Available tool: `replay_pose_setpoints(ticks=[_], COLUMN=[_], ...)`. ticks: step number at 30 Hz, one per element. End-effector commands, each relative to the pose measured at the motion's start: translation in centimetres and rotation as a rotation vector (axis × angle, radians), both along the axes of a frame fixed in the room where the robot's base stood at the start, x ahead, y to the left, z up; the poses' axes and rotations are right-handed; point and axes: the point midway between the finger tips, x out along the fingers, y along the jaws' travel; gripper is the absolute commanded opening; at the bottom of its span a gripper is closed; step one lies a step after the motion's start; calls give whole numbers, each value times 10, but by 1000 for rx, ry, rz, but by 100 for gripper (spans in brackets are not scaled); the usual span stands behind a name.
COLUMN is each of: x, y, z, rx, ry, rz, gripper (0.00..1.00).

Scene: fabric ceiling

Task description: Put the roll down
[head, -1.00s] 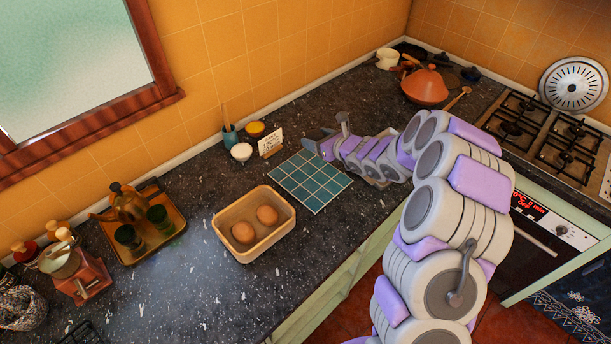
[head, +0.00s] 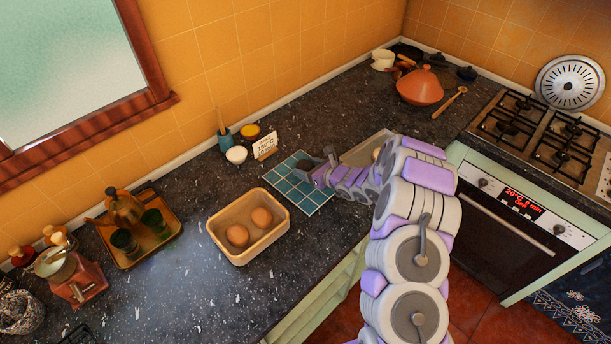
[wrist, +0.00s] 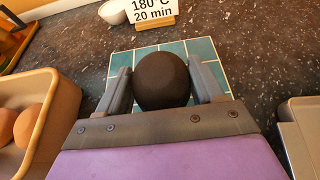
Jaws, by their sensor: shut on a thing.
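My gripper (wrist: 162,88) is shut on a dark, nearly black roll (wrist: 162,80), with one finger on each side of it. In the head view my gripper (head: 312,168) is over the back part of the blue tiled mat (head: 304,197). The mat also shows behind and around the roll in the wrist view (wrist: 205,50). I cannot tell whether the roll touches the mat. A tan box (head: 247,247) with two brown rolls (head: 250,225) stands left of the mat.
A metal tray (head: 358,154) lies right of the mat, partly hidden by my arm. A card (head: 265,146) reading 180°C, 20 min, a white bowl (head: 236,155) and a teal pot (head: 225,138) stand behind it. The mat's front tiles are clear.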

Motion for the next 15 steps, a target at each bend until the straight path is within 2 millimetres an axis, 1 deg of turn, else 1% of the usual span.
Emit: replay_pose_setpoints(ticks=[3, 8, 10, 15], x=[-1, 0, 0, 0], y=[4, 7, 9, 6], z=[-17, -36, -39, -37], rx=[-5, -9, -9, -5], ry=[4, 3, 2, 1], rz=[1, 1, 1, 1], gripper=[32, 32, 32, 32])
